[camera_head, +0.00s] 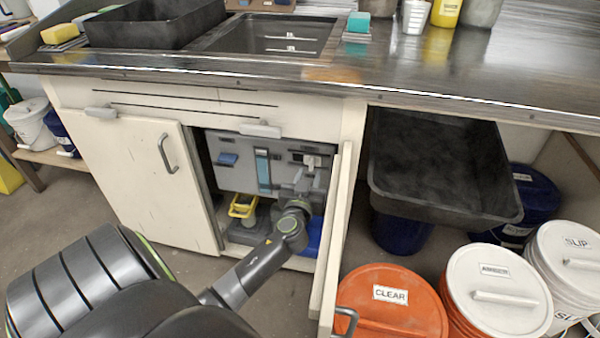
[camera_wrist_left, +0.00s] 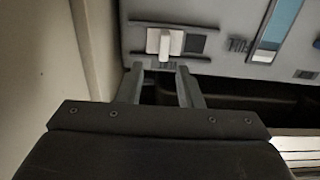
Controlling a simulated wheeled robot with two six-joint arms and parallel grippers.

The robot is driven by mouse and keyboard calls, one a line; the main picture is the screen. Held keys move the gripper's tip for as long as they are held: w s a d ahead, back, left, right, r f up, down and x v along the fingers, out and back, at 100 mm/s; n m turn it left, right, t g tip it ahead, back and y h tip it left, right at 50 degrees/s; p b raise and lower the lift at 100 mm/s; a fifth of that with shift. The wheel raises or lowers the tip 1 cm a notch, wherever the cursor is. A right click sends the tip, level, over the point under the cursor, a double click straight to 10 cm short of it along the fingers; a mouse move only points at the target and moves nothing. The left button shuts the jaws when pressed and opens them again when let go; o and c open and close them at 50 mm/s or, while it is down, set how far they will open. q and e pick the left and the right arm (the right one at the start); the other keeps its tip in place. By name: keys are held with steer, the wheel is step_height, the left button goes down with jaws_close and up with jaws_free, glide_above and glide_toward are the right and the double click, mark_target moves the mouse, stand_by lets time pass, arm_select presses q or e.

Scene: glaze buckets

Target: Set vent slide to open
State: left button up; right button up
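The vent slide, a small white knob (camera_wrist_left: 165,43) in a short slot, is on the grey panel (camera_head: 233,163) inside the open cabinet under the sink. It also shows in the head view (camera_head: 312,160), partly hidden by my gripper. In the left wrist view, a dark square lies right of the knob. My left gripper (camera_head: 303,180) reaches into the cabinet. Its two fingers (camera_wrist_left: 160,70) are apart with nothing between them, their tips just below the knob in the wrist view. I cannot tell whether they touch it. My right gripper is not in view.
The panel also has a blue strip (camera_head: 263,170) and a blue handle (camera_head: 228,158). The open cabinet door (camera_head: 336,240) stands close on the right of my arm. A yellow item (camera_head: 243,206) sits on the cabinet floor. An orange bucket (camera_head: 390,310) stands outside the door.

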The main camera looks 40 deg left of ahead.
arm_select(q)
steer(key=v, duration=1.2)
steer(key=shift+s+b, duration=0.2)
steer(key=shift+b, duration=0.15)
